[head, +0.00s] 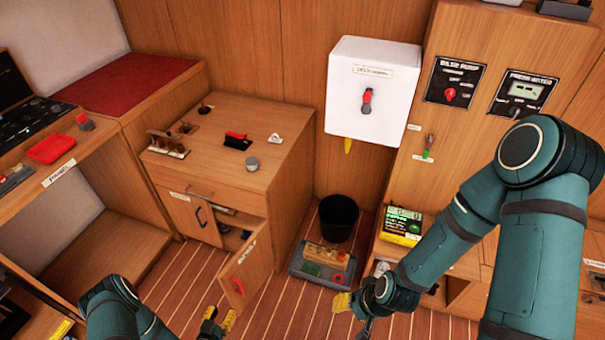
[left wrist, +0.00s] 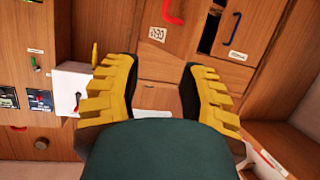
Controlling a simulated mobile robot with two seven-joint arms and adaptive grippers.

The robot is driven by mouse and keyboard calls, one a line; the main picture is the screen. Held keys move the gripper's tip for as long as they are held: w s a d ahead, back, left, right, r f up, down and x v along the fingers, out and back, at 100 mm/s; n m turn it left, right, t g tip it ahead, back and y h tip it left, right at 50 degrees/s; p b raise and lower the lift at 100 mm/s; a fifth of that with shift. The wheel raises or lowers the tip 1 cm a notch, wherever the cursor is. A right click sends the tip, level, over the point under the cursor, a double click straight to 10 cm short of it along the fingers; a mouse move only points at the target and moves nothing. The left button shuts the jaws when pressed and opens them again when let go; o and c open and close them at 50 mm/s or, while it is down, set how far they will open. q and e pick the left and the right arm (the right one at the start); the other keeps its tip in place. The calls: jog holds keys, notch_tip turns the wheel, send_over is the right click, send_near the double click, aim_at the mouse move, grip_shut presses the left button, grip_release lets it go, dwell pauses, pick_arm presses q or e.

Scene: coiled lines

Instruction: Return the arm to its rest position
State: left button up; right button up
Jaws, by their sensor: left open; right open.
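My left arm comes in at the bottom left of the head view. Its gripper (head: 220,322) is low over the striped floor, in front of the cabinet's open door with a red handle (head: 245,272). In the left wrist view its yellow fingers (left wrist: 160,95) are spread wide with nothing between them. My right arm comes in from the right and reaches down towards the middle. Its gripper (head: 352,308) is over the floor just below the tray. One yellow finger shows there, and the rest is partly hidden by the wrist. I see nothing held in it.
A grey tray (head: 295,264) with small items and a black bucket (head: 338,218) stand on the floor. The wooden cabinet (head: 270,185) has a door with a blue handle (head: 201,217). A white box (head: 372,115) hangs on the wall. Open floor lies between the grippers.

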pick_arm(q)
jog(key=w+d+r+n+g+b, duration=0.1)
jog(key=w+d+r+g+b, duration=0.35)
jog(key=w+d+r, duration=0.2)
jog(key=s+d+r+n+g+h+b, duration=0.1)
jog(key=s+d+r+g+b, duration=0.1)
jog(key=s+d+r+g, duration=0.5)
jog(key=s+d+r, duration=0.3)
jog(key=s+d, duration=0.1)
jog(key=s, duration=0.1)
jog(key=shift+d+r+g+h+b, duration=0.3)
jog(key=shift+d+r+g+h, duration=0.05)
jog(key=shift+d+h, duration=0.05)
